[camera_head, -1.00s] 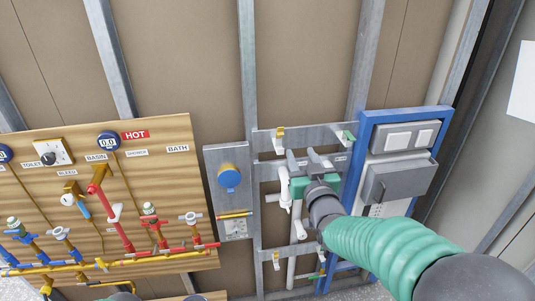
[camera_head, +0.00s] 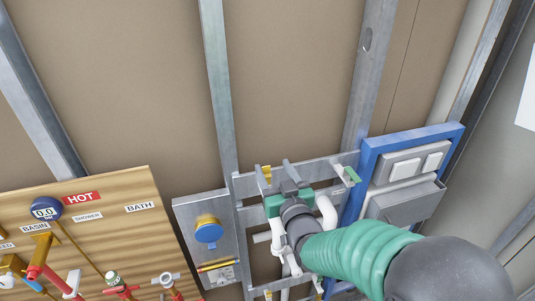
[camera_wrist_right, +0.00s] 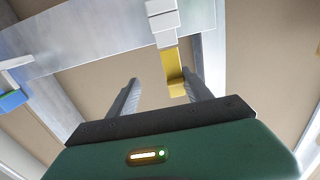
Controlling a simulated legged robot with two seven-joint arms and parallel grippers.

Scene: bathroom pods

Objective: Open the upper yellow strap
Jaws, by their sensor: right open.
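The upper yellow strap (camera_head: 267,173) is a small yellow piece on the upper metal rail, left of a green-tipped bracket. In the right wrist view the yellow strap (camera_wrist_right: 174,66) hangs below a white clip block, nearer the right-hand finger. My right gripper (camera_head: 277,170) is open, with its two grey fingers raised at the upper rail beside the strap. In the wrist view the fingertips (camera_wrist_right: 160,77) are apart, with the strap's lower end close to the right-hand one. Contact cannot be told. My left gripper is not in view.
A blue-framed panel (camera_head: 372,165) with grey boxes stands right of the rail. A metal plate with a blue-and-yellow knob (camera_head: 208,232) is on the left. Further left is a wooden board (camera_head: 110,190) with gauges and valves. White pipes (camera_head: 325,210) run near my right gripper.

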